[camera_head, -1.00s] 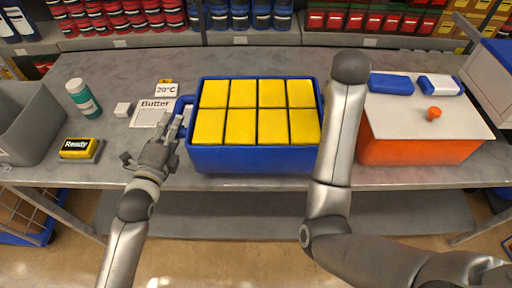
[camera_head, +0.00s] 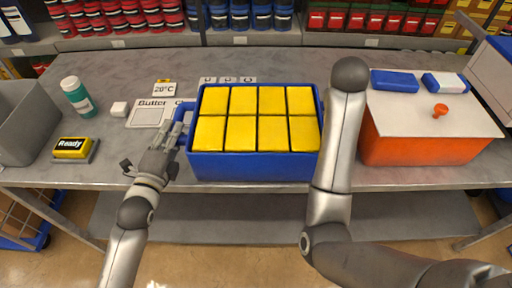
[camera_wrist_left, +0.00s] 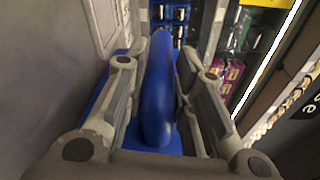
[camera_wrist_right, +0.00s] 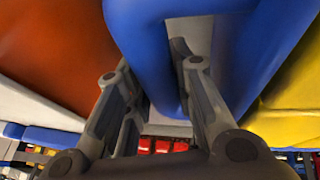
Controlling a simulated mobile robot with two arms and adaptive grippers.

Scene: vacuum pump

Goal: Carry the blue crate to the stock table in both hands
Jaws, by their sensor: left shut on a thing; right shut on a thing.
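The blue crate (camera_head: 252,168), filled with several yellow packs (camera_head: 257,118), is at the front middle of the grey table; I cannot tell whether it touches the top. My left gripper (camera_head: 172,142) is at the crate's left handle (camera_head: 182,113). In the left wrist view the fingers of the left gripper (camera_wrist_left: 164,85) are shut on both sides of the blue handle (camera_wrist_left: 158,100). My right gripper is hidden behind my right arm in the head view. In the right wrist view the right gripper (camera_wrist_right: 155,95) is shut on the blue right handle (camera_wrist_right: 150,60).
An orange box (camera_head: 420,150) with a white top stands close to the crate's right. At left are a grey bin (camera_head: 30,130), a green bottle (camera_head: 78,98), a yellow "Ready" device (camera_head: 73,148) and a small white block (camera_head: 119,109). Stocked shelves (camera_head: 250,38) run behind.

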